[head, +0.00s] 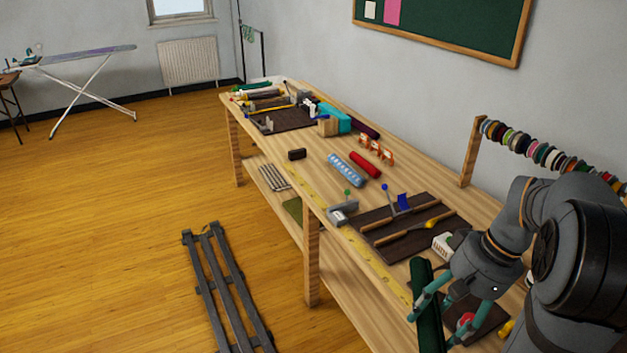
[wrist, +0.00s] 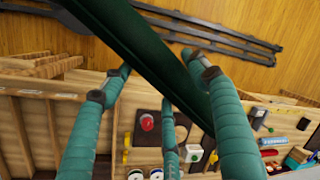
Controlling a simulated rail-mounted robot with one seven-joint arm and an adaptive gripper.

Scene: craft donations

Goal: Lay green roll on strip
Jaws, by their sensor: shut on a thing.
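A dark green roll (head: 425,290) is in my gripper (head: 445,308) at the near right end of the workbench. It stands steeply tilted in the head view, over the bench's front edge. In the wrist view the green roll (wrist: 145,55) crosses diagonally between the teal fingers of my gripper (wrist: 165,80), with a third finger below it. The fingers are shut on it, and it looks clear of the bench. A long yellow strip (head: 312,190) with marks runs along the bench's front edge; its near end is partly hidden by the roll and my gripper.
A rack of spools (head: 530,145) stands at the back right. A dark rail (head: 225,285) lies on the floor.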

